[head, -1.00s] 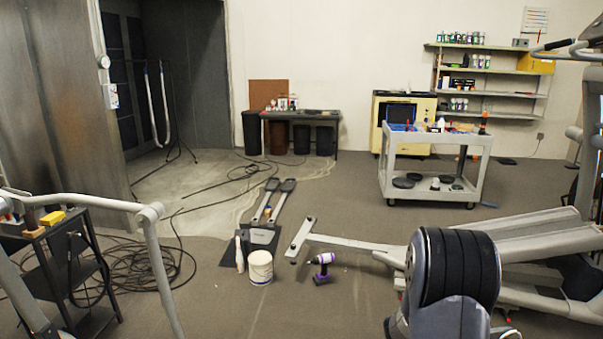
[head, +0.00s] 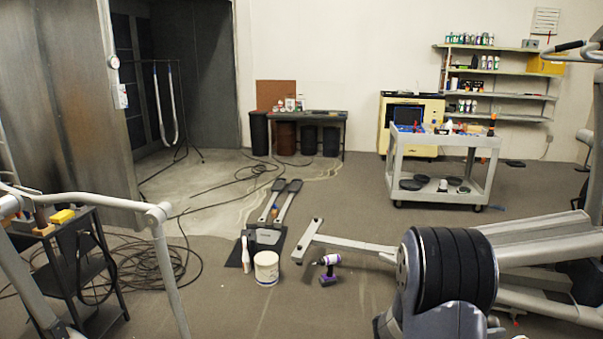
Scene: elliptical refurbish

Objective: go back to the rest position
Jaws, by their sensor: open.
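My gripper is not in view in the head view, so its jaws and anything near them cannot be seen. A grey, black-ribbed part of my arm (head: 452,268) stands at the lower right. It hides part of the grey elliptical frame (head: 535,250) behind it.
A purple drill (head: 328,270), a white bucket (head: 266,268) and a white bottle (head: 245,254) stand on the floor ahead. A tool cart (head: 440,160) stands at the back right. A small black stand (head: 85,265) and cables are at left. Open floor lies in the middle.

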